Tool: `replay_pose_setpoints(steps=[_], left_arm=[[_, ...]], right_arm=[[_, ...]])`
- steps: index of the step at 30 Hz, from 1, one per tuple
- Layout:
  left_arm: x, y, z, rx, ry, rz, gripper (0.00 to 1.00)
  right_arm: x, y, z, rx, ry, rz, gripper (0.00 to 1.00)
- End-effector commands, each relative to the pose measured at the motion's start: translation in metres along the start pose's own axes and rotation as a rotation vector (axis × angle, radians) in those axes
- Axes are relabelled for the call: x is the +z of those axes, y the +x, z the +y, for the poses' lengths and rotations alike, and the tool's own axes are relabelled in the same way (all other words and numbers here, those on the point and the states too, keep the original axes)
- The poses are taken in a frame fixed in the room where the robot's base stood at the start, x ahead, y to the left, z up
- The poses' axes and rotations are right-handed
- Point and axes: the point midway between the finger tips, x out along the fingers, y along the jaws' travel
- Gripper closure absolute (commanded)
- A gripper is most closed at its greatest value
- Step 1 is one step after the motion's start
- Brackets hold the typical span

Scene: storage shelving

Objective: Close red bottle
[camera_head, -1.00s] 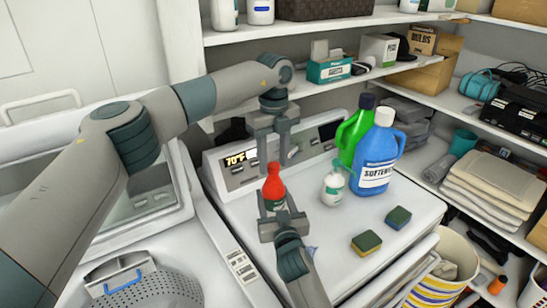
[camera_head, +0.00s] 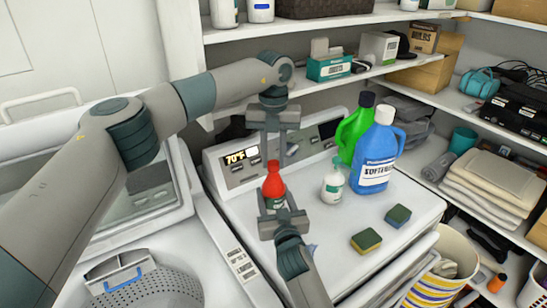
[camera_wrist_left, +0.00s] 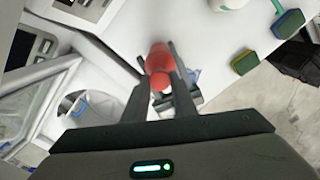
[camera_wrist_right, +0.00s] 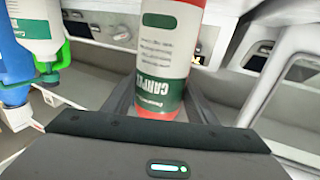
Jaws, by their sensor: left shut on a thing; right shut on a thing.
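The red bottle (camera_head: 273,188) with a white and green label stands upright over the white machine top. My right gripper (camera_head: 283,212) is shut on its lower body. The right wrist view shows the labelled body (camera_wrist_right: 165,60) close up between the fingers. My left gripper (camera_head: 273,157) comes down from above and is shut on the red cap (camera_wrist_left: 160,80) at the bottle's top. In the left wrist view, its fingers lie on either side of the cap. Cap and bottle are in line; whether the cap is fully seated is hidden.
A small white bottle (camera_head: 333,184), a blue softener jug (camera_head: 374,160) and a green jug (camera_head: 352,135) stand to the right. Two sponges (camera_head: 366,241) (camera_head: 398,216) lie in front of them. The control panel (camera_head: 240,168) is close behind. Shelves (camera_head: 330,88) rise at the back.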

Motion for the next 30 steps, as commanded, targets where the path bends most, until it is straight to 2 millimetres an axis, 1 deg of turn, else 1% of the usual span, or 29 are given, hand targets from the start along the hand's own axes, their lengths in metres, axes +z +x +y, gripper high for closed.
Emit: replay_pose_setpoints(steps=[3,21,24,28,29,30], left_arm=[[0.0,-0.0001,-0.0003,0.0,0.173,0.0,1.0],[0.0001,0.0005,-0.0001,0.001,1.076,0.0,1.0],[0.0,0.0006,-0.0001,0.001,1.189,0.0,1.0],[0.0,0.0006,-0.0002,0.001,1.181,0.0,1.0],[0.0,0.0007,-0.0002,0.001,1.18,0.0,0.71],[0.0,0.0006,-0.0001,0.001,1.18,0.0,0.61]], right_arm=[[0.0015,-0.0002,-0.0001,0.0,0.001,-0.003,1.0],[0.0014,-0.0002,-0.0002,0.0,0.001,-0.003,1.0],[0.0014,-0.0002,-0.0002,0.0,0.001,-0.003,1.0],[0.0014,-0.0002,-0.0002,0.0,0.001,-0.003,1.0],[0.0014,-0.0002,-0.0002,0.0,0.001,-0.003,1.0],[0.0014,-0.0002,-0.0002,0.0,0.001,-0.003,1.0]])
